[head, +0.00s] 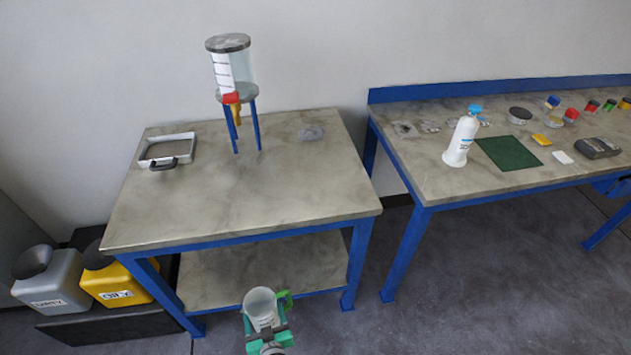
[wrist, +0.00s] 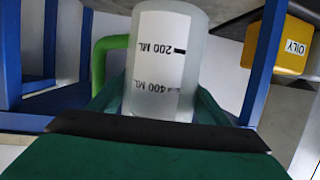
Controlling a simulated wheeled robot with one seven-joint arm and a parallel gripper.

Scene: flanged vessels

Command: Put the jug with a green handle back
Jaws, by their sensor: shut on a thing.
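The jug with a green handle (head: 262,307) is at the bottom centre of the head view, in front of the left table. It is a clear, whitish cup, and its green handle (head: 285,300) points right. My gripper (head: 268,338) is shut on the jug and holds it off any surface, lower than the tabletop. In the wrist view the jug (wrist: 165,60) fills the middle, with its volume scale appearing upside down and its green handle at left. The green fingers show on both sides of it.
The left table (head: 200,235) bears a stand with a vessel (head: 236,70), a metal tray (head: 165,150) and a grey item (head: 311,133). Its lower shelf (head: 265,268) looks bare. A second table with a white bottle (head: 460,142) stands right. Grey (head: 50,282) and yellow (head: 118,281) canisters stand left.

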